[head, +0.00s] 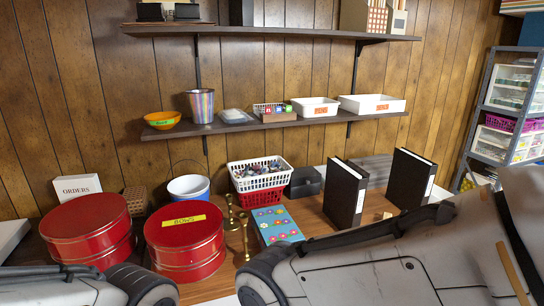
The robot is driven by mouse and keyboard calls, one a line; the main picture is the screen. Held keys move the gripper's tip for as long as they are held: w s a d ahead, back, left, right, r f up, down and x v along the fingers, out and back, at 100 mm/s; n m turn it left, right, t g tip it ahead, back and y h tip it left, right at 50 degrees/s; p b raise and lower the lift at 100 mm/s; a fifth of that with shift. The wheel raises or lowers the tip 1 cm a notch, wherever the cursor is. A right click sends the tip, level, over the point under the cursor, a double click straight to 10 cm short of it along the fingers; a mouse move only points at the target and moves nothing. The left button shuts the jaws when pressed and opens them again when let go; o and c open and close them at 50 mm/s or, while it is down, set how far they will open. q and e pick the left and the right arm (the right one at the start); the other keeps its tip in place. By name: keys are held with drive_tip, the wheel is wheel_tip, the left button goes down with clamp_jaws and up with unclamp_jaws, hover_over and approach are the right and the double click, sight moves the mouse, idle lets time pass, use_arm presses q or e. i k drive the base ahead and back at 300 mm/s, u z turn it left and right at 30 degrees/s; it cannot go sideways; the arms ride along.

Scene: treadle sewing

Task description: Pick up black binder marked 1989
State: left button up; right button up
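Two black binders stand upright on the wooden table. One binder (341,193) is right of the middle, with white page edges along its top and a small pale label on its narrow side. The other binder (408,179) stands further right, also with white page edges. I cannot read 1989 on either. My arm links cross the bottom of the head view, and the right arm's link lies just in front of the binders, covering the table there. Neither gripper's fingers show.
Two red round tins (88,226) (185,238) stand at left. White and red baskets (260,175), brass candlesticks (243,235) and a blue flowered box (277,225) stand mid-table. A shelf (225,126) with bowls and trays hangs above. A grey rack (478,120) is at right.

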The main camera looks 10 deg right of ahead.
sight(413, 176)
drive_tip(key=z, duration=1.6)
drive_tip(key=k, duration=0.35)
drive_tip(key=z, duration=1)
drive_tip(key=k, duration=1)
drive_tip(key=z, duration=0.5)
drive_tip(key=i, duration=1.4)
drive_tip(key=u, duration=0.55)
drive_tip(key=i, duration=1.75)
drive_tip(key=u, duration=1.3)
drive_tip(key=i, duration=1)
drive_tip(key=u, duration=1)
